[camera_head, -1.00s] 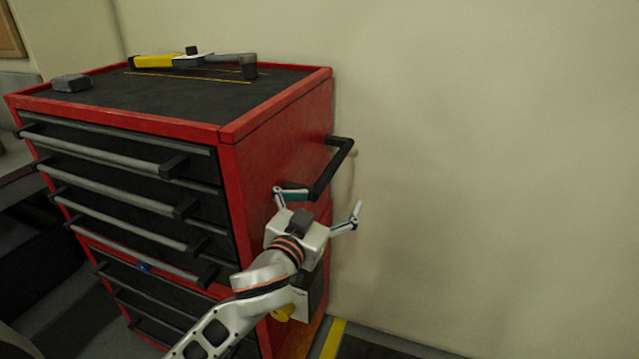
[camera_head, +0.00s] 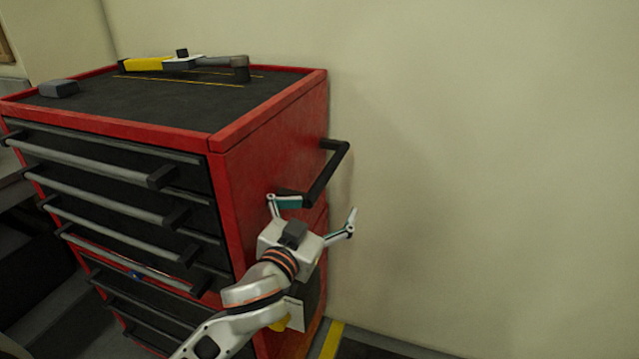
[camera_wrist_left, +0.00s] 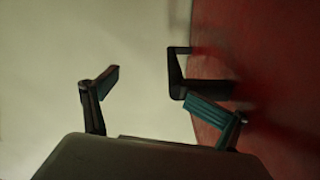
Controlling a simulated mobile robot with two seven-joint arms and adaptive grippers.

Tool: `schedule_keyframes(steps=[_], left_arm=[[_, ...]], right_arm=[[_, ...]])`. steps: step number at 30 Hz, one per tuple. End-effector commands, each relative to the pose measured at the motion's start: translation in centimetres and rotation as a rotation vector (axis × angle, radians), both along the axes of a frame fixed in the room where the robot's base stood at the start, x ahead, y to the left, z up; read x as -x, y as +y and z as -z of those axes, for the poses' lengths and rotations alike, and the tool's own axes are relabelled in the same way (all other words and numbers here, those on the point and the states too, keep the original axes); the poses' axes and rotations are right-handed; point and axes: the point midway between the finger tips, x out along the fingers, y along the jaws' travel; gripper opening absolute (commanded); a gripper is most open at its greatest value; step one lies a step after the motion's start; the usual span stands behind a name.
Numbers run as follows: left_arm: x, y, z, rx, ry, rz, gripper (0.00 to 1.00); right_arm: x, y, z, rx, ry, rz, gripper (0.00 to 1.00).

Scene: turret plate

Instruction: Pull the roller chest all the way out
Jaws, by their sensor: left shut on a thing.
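The red roller chest (camera_head: 262,161) stands beside the wall, with grey-barred black drawers on its front, all apparently shut. A black side handle (camera_head: 328,172) sticks out from its right side. In the left wrist view the handle (camera_wrist_left: 178,72) shows between the fingers, close to the right one, beside the chest's blurred red side (camera_wrist_left: 285,75). The exact contact is hard to see. My right gripper is not in view.
A yellow-and-grey tool (camera_head: 180,63) and a small grey block (camera_head: 59,89) lie on the chest's black top. The pale wall (camera_head: 480,150) fills the right. A yellow floor strip (camera_head: 332,340) runs near the chest's base. Dark furniture stands at the left.

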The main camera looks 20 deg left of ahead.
Motion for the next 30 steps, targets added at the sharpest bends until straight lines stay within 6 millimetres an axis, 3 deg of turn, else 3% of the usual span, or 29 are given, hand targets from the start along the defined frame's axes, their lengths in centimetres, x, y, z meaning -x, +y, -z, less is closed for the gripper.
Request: schedule_keyframes(steps=[1,9,13,15,30], left_arm=[[0.0,0.4,1.4,0.014,0.028,-0.006,0.68],[1.9,0.1,2.2,0.015,0.04,-0.001,0.47],[2.8,-0.1,2.4,0.015,0.043,0.003,0.46],[3.3,-0.1,2.3,0.014,0.042,0.003,0.34],[6.4,0.3,1.5,0.009,0.027,-0.003,0.34]], right_arm=[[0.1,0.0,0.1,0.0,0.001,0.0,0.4],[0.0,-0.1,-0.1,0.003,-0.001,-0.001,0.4],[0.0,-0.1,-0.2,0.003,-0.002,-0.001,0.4],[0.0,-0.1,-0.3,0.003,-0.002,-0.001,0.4],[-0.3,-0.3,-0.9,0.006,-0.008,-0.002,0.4]])
